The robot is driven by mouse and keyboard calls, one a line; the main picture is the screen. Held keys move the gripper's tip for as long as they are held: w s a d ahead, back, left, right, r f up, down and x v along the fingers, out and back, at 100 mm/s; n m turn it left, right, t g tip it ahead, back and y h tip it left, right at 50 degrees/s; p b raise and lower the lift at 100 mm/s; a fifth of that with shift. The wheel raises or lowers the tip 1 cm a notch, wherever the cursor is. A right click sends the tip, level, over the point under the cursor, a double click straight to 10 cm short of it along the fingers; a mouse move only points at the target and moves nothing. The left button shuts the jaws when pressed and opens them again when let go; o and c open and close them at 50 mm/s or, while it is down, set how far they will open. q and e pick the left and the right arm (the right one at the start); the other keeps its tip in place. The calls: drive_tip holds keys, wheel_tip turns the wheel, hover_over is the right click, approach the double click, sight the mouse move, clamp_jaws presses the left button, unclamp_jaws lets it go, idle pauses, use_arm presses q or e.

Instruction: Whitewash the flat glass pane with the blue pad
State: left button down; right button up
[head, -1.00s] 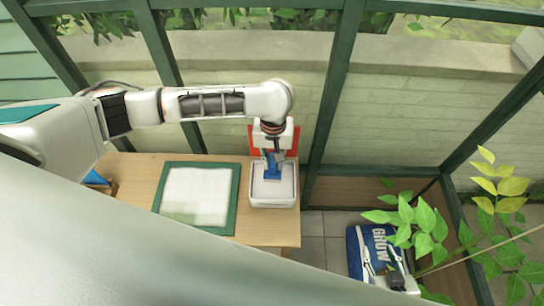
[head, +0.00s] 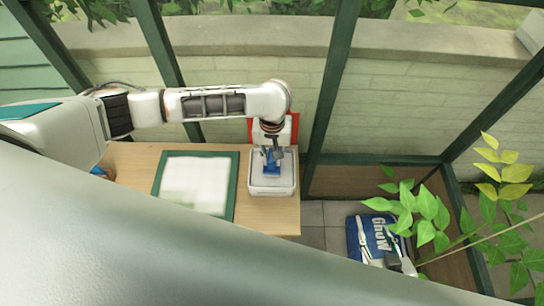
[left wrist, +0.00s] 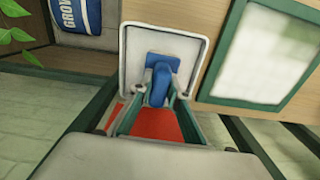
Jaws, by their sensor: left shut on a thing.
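The blue pad (head: 271,168) is upright in my left gripper (head: 274,153), which is shut on its handle. In the left wrist view the handle of the blue pad (left wrist: 160,84) is between the fingers (left wrist: 160,93), with its flat plate over the white tray (left wrist: 130,52). The tray (head: 272,191) stands at the table's right end; contact with its floor is unclear. The green-framed glass pane (head: 195,183) lies flat to its left, mostly white with a thinner, greenish patch low down. Its lower edge is partly hidden. My right gripper (head: 393,262) is near the bag, its jaws unclear.
The wooden table (head: 135,160) has narrow free room between pane and tray. A red object (head: 292,128) is behind the tray. A blue bag (head: 375,235) lies on the floor at right, with a leafy plant (head: 425,210) beside it. Green posts (head: 325,100) stand behind the table.

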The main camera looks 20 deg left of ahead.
drive_tip(key=shift+d+f, duration=0.1)
drive_tip(key=shift+d, duration=0.1)
use_arm(q)
drive_tip(key=shift+f+p, duration=0.45)
use_arm(e)
drive_tip(key=shift+s+a+r, duration=0.1)
drive_tip(key=shift+r, duration=0.3)
idle(0.4)
use_arm(q)
drive_tip(key=shift+s+f+p, duration=0.1)
drive_tip(key=shift+f+p, duration=0.05)
drive_tip(key=shift+p, duration=0.35)
use_arm(e)
drive_tip(key=shift+r, duration=0.45)
idle(1.4)
use_arm(q)
drive_tip(key=shift+r, duration=3.6)
